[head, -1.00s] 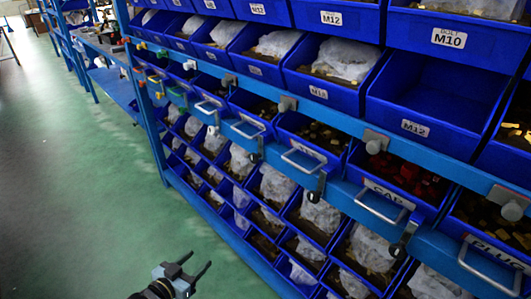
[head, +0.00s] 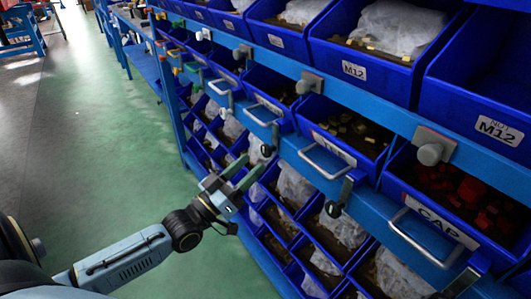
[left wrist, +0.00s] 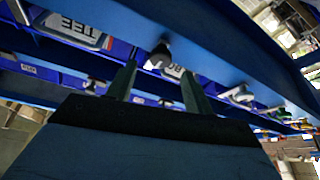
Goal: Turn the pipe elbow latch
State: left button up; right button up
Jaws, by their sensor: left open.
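My left gripper (head: 255,169) is open and empty in front of the blue rack, its fingertips close to a dark latch with a round grey knob (head: 267,151). I cannot tell whether they touch it. The latch hangs on the lower blue rail, beside a handled bin whose label (head: 265,103) is too small to read, so I cannot confirm it is the pipe elbow bin. In the left wrist view the open fingers (left wrist: 159,68) point toward the rack, with a latch knob (left wrist: 158,56) near the tips and the TEE label (left wrist: 70,27) at upper left. My right gripper is not in view.
The CAP bin (head: 440,222) holds red parts, with a metal handle (head: 420,238) sticking out. Another latch (head: 336,205) hangs near the TEE bin. Grey knobs (head: 430,151) line the upper rail. Green floor (head: 110,150) is free left of the rack.

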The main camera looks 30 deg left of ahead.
aim_at(264, 152)
pick_arm(q)
jog(key=shift+b+x, duration=0.4)
jog(key=shift+x, duration=2.65)
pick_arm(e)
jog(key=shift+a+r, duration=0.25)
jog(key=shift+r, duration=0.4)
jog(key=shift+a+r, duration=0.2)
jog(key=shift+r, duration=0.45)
pick_arm(q)
jog(key=shift+f, duration=0.1)
jog(key=c, duration=1)
